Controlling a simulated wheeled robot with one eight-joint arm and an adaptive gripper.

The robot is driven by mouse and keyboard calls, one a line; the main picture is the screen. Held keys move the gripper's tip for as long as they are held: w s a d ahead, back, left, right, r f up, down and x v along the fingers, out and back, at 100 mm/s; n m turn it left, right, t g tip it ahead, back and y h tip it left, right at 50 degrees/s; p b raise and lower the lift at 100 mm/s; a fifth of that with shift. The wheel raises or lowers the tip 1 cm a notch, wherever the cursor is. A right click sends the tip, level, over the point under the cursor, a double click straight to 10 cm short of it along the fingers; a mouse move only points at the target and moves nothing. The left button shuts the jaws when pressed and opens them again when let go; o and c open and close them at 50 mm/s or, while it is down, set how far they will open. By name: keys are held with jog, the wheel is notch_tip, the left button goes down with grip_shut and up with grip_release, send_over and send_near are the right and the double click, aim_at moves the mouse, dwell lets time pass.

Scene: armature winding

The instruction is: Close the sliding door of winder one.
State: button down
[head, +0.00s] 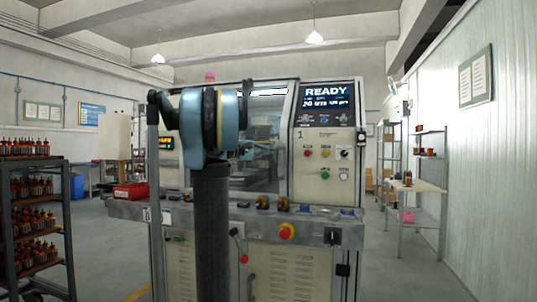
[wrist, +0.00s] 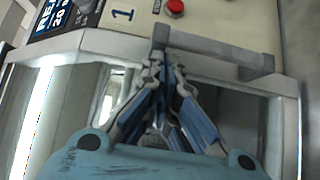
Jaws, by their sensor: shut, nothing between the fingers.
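Winder one (head: 318,185) stands straight ahead, with a "1" on its control panel and a screen (head: 330,103) reading READY. Its window area (head: 262,160) lies left of the panel, and machine parts show inside. My arm covers much of the front in the head view, so I cannot tell how far the sliding door is open. In the wrist view, a grey bar like a handle (wrist: 218,50) runs across a pale frame. My gripper (wrist: 160,62) is shut and empty, its fingertips close to the bar's left end. I cannot tell whether they touch it.
A bench ledge (head: 345,232) with several small parts, buttons and a red bin (head: 131,191) runs along the winder's front.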

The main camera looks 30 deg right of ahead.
jog(key=w+a, duration=0.1)
jog(key=a, duration=0.1)
jog(key=w+a, duration=0.2)
jog(key=shift+f, duration=0.1)
jog(key=a, duration=0.8)
jog(key=shift+a, duration=0.35)
jog(key=shift+a, duration=0.1)
